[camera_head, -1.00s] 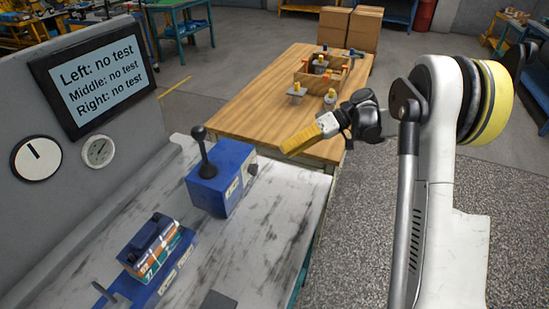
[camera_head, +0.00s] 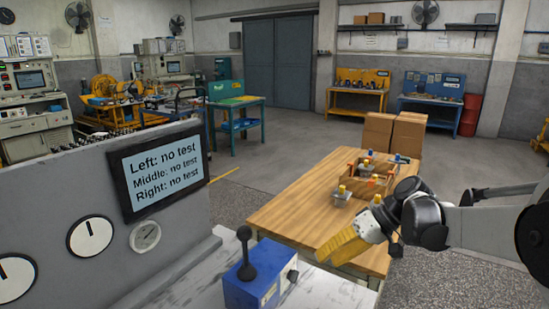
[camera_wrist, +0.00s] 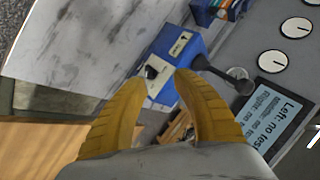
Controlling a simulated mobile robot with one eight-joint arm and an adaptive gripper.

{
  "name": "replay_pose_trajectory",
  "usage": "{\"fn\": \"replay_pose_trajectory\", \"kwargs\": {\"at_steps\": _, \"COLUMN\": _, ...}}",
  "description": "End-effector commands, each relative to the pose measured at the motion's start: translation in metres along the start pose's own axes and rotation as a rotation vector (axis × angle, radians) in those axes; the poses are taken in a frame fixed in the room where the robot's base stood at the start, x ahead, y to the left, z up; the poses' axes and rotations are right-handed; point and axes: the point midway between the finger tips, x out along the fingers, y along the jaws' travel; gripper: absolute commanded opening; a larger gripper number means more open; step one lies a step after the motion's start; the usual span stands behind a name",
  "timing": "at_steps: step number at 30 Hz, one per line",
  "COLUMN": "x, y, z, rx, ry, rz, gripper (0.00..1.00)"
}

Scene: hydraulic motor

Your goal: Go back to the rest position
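My gripper (camera_head: 343,246) has yellow fingers and hangs over the near end of the wooden table in the head view. In the wrist view the two fingers of my gripper (camera_wrist: 160,88) stand apart with nothing held between them. My white arm comes in from the right in the head view. The blue box with a black lever (camera_head: 262,285) stands on the test bench, left of my gripper. It also shows beyond the fingertips in the wrist view (camera_wrist: 183,48).
The wooden table (camera_head: 290,215) carries a wooden crate (camera_head: 372,180) with several yellow-topped parts in and around it. The bench's screen (camera_head: 158,168) reads "no test" on all lines. Cardboard boxes (camera_head: 392,133) stand behind the table. Open floor lies beyond.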

Motion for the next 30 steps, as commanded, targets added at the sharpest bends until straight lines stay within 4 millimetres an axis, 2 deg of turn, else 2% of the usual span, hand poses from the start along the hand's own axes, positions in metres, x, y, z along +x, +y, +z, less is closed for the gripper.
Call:
{"fn": "replay_pose_trajectory", "kwargs": {"at_steps": 1, "x": -0.004, "y": -0.012, "z": 0.01, "rx": 0.02, "ry": 0.001, "rz": 0.048, "gripper": 0.33}}
{"fn": "replay_pose_trajectory", "kwargs": {"at_steps": 3, "x": -0.009, "y": -0.023, "z": 0.024, "rx": 0.051, "ry": 0.008, "rz": 0.122, "gripper": 0.33}}
{"fn": "replay_pose_trajectory", "kwargs": {"at_steps": 12, "x": -0.033, "y": -0.052, "z": 0.096, "rx": 0.136, "ry": 0.091, "rz": 0.428, "gripper": 0.33}}
{"fn": "replay_pose_trajectory", "kwargs": {"at_steps": 21, "x": -0.05, "y": -0.056, "z": 0.17, "rx": 0.139, "ry": 0.239, "rz": 0.68, "gripper": 0.33}}
{"fn": "replay_pose_trajectory", "kwargs": {"at_steps": 25, "x": -0.053, "y": -0.052, "z": 0.19, "rx": 0.124, "ry": 0.298, "rz": 0.746, "gripper": 0.33}}
{"fn": "replay_pose_trajectory", "kwargs": {"at_steps": 30, "x": -0.055, "y": -0.05, "z": 0.201, "rx": 0.112, "ry": 0.339, "rz": 0.785, "gripper": 0.33}}
